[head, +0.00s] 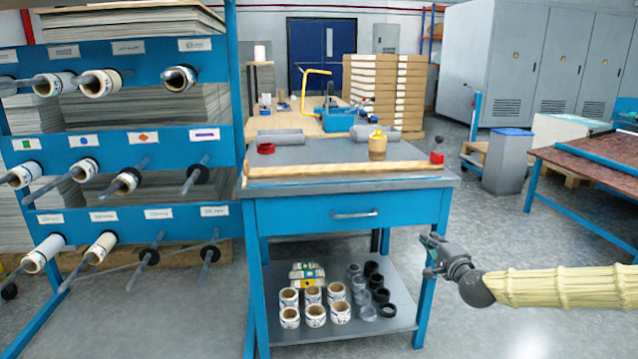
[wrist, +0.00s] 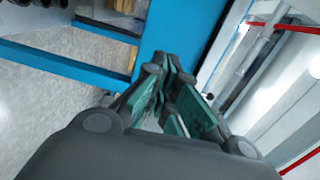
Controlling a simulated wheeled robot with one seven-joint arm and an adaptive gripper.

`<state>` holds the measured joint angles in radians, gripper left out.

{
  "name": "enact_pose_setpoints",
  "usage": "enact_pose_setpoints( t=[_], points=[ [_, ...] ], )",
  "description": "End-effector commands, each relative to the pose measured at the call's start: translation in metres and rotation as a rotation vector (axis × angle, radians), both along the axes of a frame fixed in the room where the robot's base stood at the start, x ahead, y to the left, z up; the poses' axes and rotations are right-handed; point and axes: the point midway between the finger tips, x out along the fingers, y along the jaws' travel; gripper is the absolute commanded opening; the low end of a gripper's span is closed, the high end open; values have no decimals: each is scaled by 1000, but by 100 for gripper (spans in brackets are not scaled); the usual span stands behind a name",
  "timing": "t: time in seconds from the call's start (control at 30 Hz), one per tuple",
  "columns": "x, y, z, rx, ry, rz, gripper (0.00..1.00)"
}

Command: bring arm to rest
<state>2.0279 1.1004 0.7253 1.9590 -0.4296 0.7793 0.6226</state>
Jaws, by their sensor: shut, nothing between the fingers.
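My gripper (head: 430,256) is at the right of the blue workbench (head: 295,218) in the head view, beside its front right leg and below the drawer. My arm reaches in from the right edge in a pale yellow sleeve. The gripper fingers (wrist: 172,98) show in the wrist view with their green pads close together and nothing between them. A blue post and beam of a frame stand behind the fingers in that view.
The blue roll rack (head: 110,140) with rolls on pegs stands at the left. Several rolls and rings lie on the workbench's lower shelf (head: 345,331). A grey bin (head: 507,162) and a second blue-edged table (head: 590,160) stand at the right. The floor at the lower right is clear.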

Motion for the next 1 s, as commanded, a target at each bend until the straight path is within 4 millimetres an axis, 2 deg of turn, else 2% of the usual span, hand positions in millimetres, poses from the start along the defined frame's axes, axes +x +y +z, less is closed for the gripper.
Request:
enact_pose_setpoints(
  t=[0.03,0.27,0.37,0.5,0.7,0.87,1.0],
  points=[
    [-4,20,-16,-20,29,29,0],
    [-41,106,-106,-145,194,172,0],
    [-66,140,-147,-206,269,238,0],
    [-109,180,-202,-296,375,335,0],
    [-182,219,-273,-429,520,472,0],
    [-246,236,-321,-540,631,582,0],
    [-304,241,-356,-640,726,677,0]
  ],
)
